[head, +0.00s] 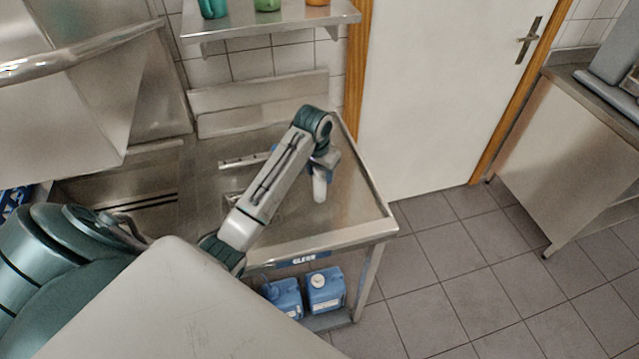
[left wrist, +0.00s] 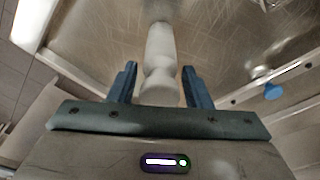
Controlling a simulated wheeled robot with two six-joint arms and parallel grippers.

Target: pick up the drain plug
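The drain plug, which I take to be the white rounded post (head: 319,188), is at the right part of the steel sink unit. My left gripper (head: 320,168) is right over it. In the left wrist view the white plug (left wrist: 160,62) lies between the two blue fingers (left wrist: 160,82) of my left gripper. The fingers are apart, with a gap showing on each side of the plug. Its near end reaches toward the palm. Whether its far end touches the steel is unclear. My right gripper is not in view.
The steel sink unit (head: 352,232) has a raised back edge. A blue knob (left wrist: 273,91) is at the right in the wrist view. A shelf (head: 270,22) with bottles hangs above. Blue canisters (head: 325,290) stand below. The tiled floor (head: 450,260) at right is clear.

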